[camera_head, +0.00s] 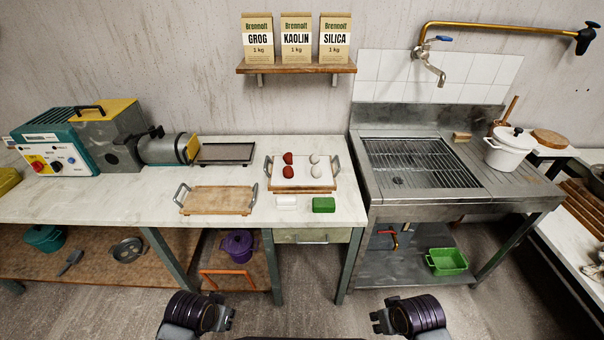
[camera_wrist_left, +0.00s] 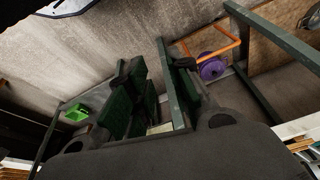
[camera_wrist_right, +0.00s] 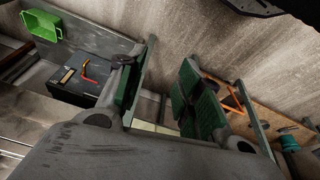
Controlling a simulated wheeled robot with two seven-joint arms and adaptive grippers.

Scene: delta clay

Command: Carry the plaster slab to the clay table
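A pale slab (camera_head: 300,172), which looks like the plaster slab, lies in a wooden tray (camera_head: 300,188) with a grey handle at each end. Two dark red lumps (camera_head: 288,158) and two white lumps (camera_head: 315,159) sit on it. The tray stands on the long pale-topped table (camera_head: 130,200), close to the sink unit; I cannot tell whether this is the clay table. My left gripper (camera_head: 231,319) and right gripper (camera_head: 374,321) are low in front of the table, apart from the tray. In the left (camera_wrist_left: 160,92) and right (camera_wrist_right: 160,88) wrist views, both are open and empty.
An empty wooden tray with handles (camera_head: 217,200) lies left of the slab. A white block (camera_head: 286,202) and green block (camera_head: 323,205) lie before it. A dark tray (camera_head: 226,154) and a machine (camera_head: 110,135) stand behind left. The sink unit (camera_head: 415,205) adjoins right. Floor is clear.

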